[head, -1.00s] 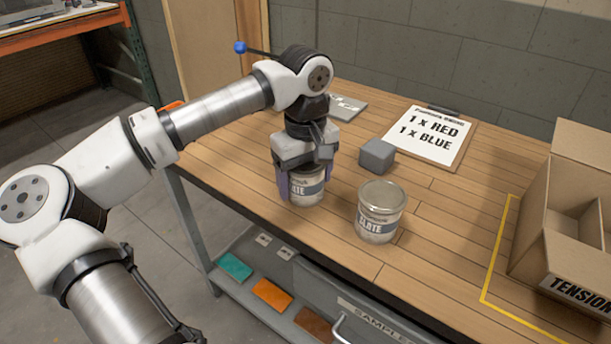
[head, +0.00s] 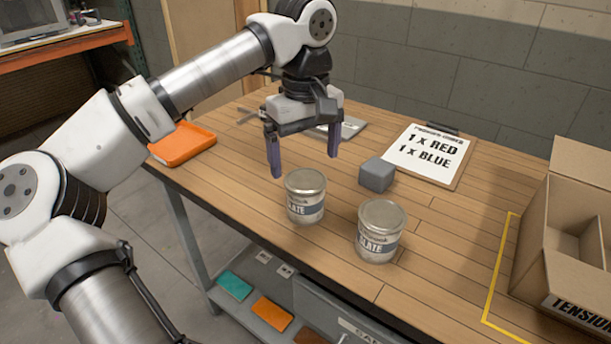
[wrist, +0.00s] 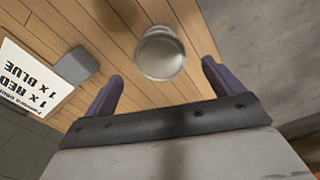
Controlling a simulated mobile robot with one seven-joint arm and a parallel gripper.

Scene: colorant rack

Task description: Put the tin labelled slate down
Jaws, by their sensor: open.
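Two silver tins stand upright on the wooden table. The left tin (head: 306,196) has a label partly reading "LATE", and the right tin (head: 380,231) has a label that also reads "LATE" in part. My gripper (head: 304,166) is open and empty, with its purple fingers above and behind the left tin, apart from it. In the wrist view one tin (wrist: 160,53) shows its lid, just ahead of the open gripper (wrist: 160,84). The second tin is not clearly visible in the wrist view.
A grey block (head: 376,174) and a clipboard (head: 432,155) reading "1 X RED, 1 X BLUE" lie behind the tins. An orange tray (head: 182,145) is at the left. A cardboard box (head: 533,235) stands at the right beside yellow tape (head: 499,270).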

